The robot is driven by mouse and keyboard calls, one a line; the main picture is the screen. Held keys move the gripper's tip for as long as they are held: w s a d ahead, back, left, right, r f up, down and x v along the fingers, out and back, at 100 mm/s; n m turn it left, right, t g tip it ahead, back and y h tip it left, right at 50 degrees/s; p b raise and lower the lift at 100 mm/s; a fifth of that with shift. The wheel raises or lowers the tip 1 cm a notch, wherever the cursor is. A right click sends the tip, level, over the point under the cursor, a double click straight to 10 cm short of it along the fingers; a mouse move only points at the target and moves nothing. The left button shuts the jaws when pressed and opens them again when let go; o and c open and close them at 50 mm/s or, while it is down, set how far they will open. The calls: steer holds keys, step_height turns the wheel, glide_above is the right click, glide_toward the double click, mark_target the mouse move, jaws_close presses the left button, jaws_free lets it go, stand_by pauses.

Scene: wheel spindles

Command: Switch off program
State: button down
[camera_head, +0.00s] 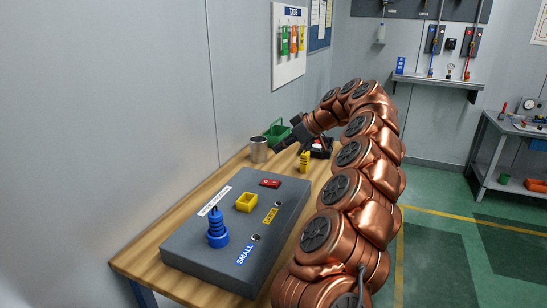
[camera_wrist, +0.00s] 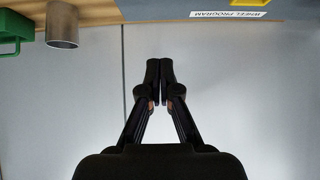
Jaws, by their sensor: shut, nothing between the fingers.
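A grey control box (camera_head: 195,250) lies on the wooden bench, with a white label strip (camera_head: 214,201) that reads "WHEEL PROGRAM" in the wrist view (camera_wrist: 228,14). On its top are a blue ribbed spindle (camera_head: 217,230), a yellow square holder (camera_head: 246,202) and a small red part (camera_head: 270,183) that looks like a switch; its setting is too small to read. My gripper (camera_head: 276,150) is beyond the far end of the box, near the wall. In the wrist view my gripper (camera_wrist: 159,80) is shut and empty, in front of the bare wall.
A metal cup (camera_head: 258,150) and a green container (camera_head: 277,134) stand at the bench's far end, near my gripper. A yellow object (camera_head: 304,161) stands right of them, and a dark tray (camera_head: 320,149) lies behind it. The grey wall (camera_head: 130,120) runs along the bench's left side.

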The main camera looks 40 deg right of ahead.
steer(key=shift+s+d+r, duration=0.2)
steer(key=shift+s+r, duration=0.1)
steer(key=shift+r, duration=0.25)
steer(key=s+a+r+g+y+p, duration=0.1)
steer(key=a+r+g, duration=0.1)
steer(key=a, duration=0.8)
steer(key=s+a+r+g+y+p, duration=0.1)
steer(key=a+r, duration=0.1)
steer(key=a, duration=0.8)
steer(key=s+a+g+h+p, duration=0.1)
steer(key=s+a+g, duration=0.2)
steer(key=s+a, duration=0.85)
steer(key=s+a+f+m+g+h+p, duration=0.25)
steer(key=s+a+f, duration=0.3)
steer(key=s, duration=0.55)
steer(key=s+d+f+m+g+h, duration=0.1)
steer(key=s+d+f+m, duration=0.1)
steer(key=s+f, duration=0.2)
steer(key=s+d+f+m+h, duration=0.1)
steer(key=s+f, duration=0.3)
steer(key=s, duration=0.7)
steer(key=shift+s+d+f+m+g+h+p, duration=0.25)
steer(key=shift+s+d+m+g+h+p, duration=0.15)
steer(key=shift+h, duration=0.35)
